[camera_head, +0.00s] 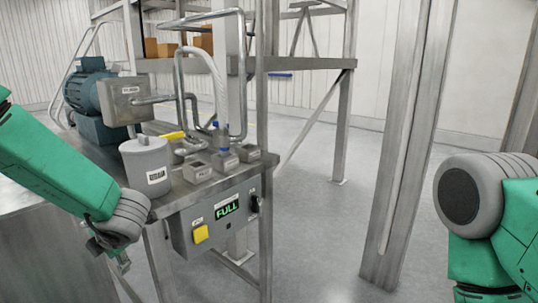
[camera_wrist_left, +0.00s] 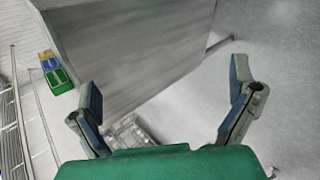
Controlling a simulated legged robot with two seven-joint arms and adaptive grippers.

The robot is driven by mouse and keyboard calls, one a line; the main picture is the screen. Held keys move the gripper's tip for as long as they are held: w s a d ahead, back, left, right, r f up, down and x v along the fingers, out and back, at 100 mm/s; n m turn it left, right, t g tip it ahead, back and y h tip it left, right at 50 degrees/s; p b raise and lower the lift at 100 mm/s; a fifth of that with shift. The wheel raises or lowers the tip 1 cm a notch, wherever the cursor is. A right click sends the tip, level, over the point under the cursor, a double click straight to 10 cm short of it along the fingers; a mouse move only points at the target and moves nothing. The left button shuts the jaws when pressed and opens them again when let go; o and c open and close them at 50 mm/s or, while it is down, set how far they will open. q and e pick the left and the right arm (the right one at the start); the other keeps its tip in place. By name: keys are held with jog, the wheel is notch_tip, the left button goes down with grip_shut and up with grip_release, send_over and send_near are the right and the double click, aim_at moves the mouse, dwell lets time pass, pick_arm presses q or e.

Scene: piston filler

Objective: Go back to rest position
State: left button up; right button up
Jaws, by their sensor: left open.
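My left gripper (camera_head: 112,252) hangs at the end of the green arm at the left, below and in front of the metal bench's front edge in the head view. In the left wrist view its two fingers (camera_wrist_left: 168,105) are spread wide with nothing between them. My right arm, green with a grey rounded joint, is at the right edge of the head view. Its gripper is out of view.
On the metal bench (camera_head: 180,205) stand a grey labelled canister (camera_head: 147,165), small grey blocks (camera_head: 197,172) and a blue motor (camera_head: 85,90). A control box (camera_head: 225,215) reads FULL and has a yellow button (camera_head: 200,234). A steel post (camera_head: 408,140) stands right of centre, with open floor around it.

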pick_arm(q)
jog(key=s+d+f+m+h+b, duration=0.2)
jog(key=s+f+m, duration=0.6)
jog(key=f, duration=0.4)
jog(key=s+d+f+m+h+b, duration=0.25)
jog(key=s+f+m, duration=0.25)
jog(key=f+m, duration=0.6)
jog(key=s+d+f+m+g+h+b, duration=0.1)
jog(key=s+f+m, duration=0.4)
jog(key=s, duration=0.6)
jog(key=s+d+f+m+g+h+b, duration=0.1)
jog(key=s+f+m, duration=0.4)
jog(key=s, duration=0.6)
jog(key=d+m+g+h, duration=0.1)
jog(key=d+m+g, duration=0.1)
jog(key=shift+d+g+b, duration=0.15)
jog(key=shift+g+b, duration=0.15)
jog(key=shift+f, duration=0.15)
